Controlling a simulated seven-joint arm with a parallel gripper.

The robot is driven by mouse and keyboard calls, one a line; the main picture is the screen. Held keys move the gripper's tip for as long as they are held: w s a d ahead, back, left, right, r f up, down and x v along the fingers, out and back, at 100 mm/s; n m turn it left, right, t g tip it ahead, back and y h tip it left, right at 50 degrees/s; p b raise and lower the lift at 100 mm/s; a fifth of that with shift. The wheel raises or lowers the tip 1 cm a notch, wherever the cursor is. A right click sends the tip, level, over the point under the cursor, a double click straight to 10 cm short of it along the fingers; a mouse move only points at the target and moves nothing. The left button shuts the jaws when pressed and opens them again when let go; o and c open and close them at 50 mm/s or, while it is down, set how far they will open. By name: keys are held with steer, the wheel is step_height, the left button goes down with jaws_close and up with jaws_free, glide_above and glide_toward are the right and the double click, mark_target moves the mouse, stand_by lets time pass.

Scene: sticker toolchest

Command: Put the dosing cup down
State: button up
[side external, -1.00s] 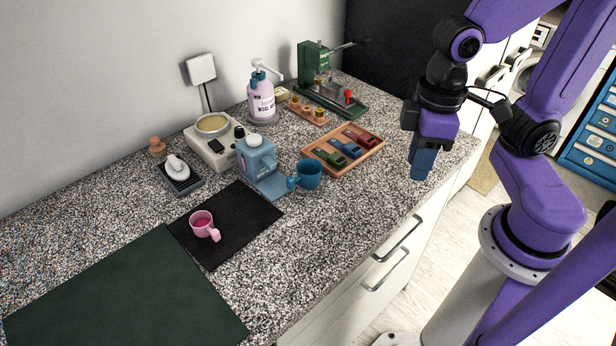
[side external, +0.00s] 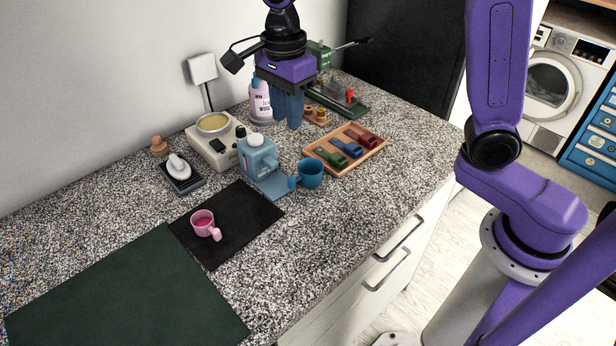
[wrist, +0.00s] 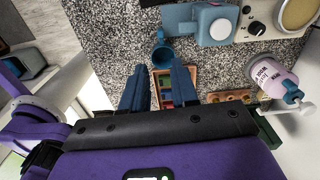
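Two cups show, and I cannot tell for sure which is the dosing cup. A pink cup (side external: 203,223) with pink contents stands upright on the black mat (side external: 240,205). A blue cup (side external: 310,174) stands beside the blue dispenser (side external: 258,160); the cup also shows in the wrist view (wrist: 162,56). My gripper (side external: 289,122) hangs above the counter, behind and above the blue cup in the side view. In the wrist view my gripper (wrist: 158,88) has its two blue fingers apart with nothing between them. The pink cup is not visible in the wrist view.
A wooden tray (side external: 321,159) with green, blue and red pieces lies right of the blue cup. A pump bottle (side external: 261,103), a scale-like device (side external: 204,150) and a green press (side external: 318,55) stand behind. The counter's front right is clear.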

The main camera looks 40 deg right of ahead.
glide_toward(289, 179)
steer(key=shift+m, duration=0.3)
step_height(289, 179, down, 5)
steer(key=shift+w+d+f, duration=0.1)
steer(key=shift+f, duration=2.65)
jaws_close()
